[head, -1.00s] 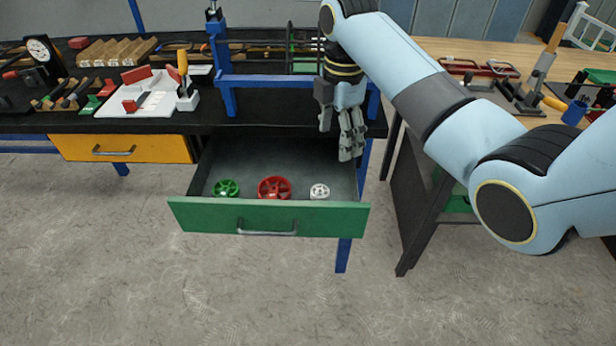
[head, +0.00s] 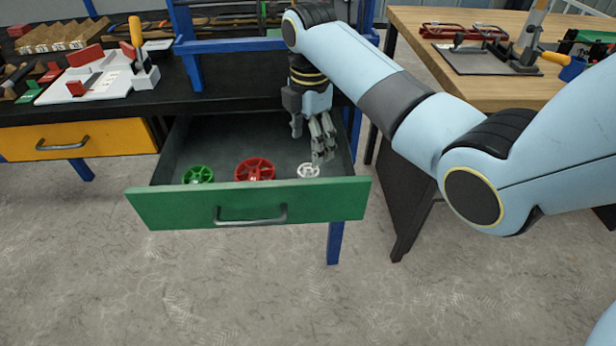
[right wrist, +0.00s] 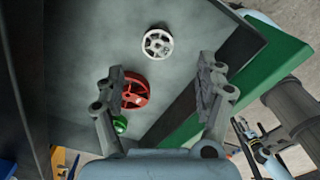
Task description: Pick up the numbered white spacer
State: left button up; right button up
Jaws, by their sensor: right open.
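The white spacer (head: 308,171) is a small spoked wheel lying in the right part of the open green-fronted drawer (head: 250,203). In the right wrist view the white spacer (right wrist: 157,43) lies flat on the grey drawer floor, beyond my fingertips. My right gripper (head: 321,150) is over the drawer, just above and behind the white spacer in the head view. Its fingers (right wrist: 166,82) are spread apart with nothing between them touching. Any number on the spacer is too small to read. My left gripper is not in view.
A red spacer (head: 255,169) and a green spacer (head: 198,174) lie left of the white one in the drawer. The drawer walls and front surround them. A blue frame (head: 225,45) stands on the bench above. A wooden table (head: 440,75) stands to the right.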

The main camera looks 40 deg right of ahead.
aim_at(309, 170)
notch_tip(309, 170, down, 8)
jog(key=shift+w+f+b, duration=0.1)
jog(key=shift+w+b, duration=0.05)
jog(key=shift+b, duration=0.55)
jog(key=shift+c, duration=0.4)
jog(key=c, duration=0.9)
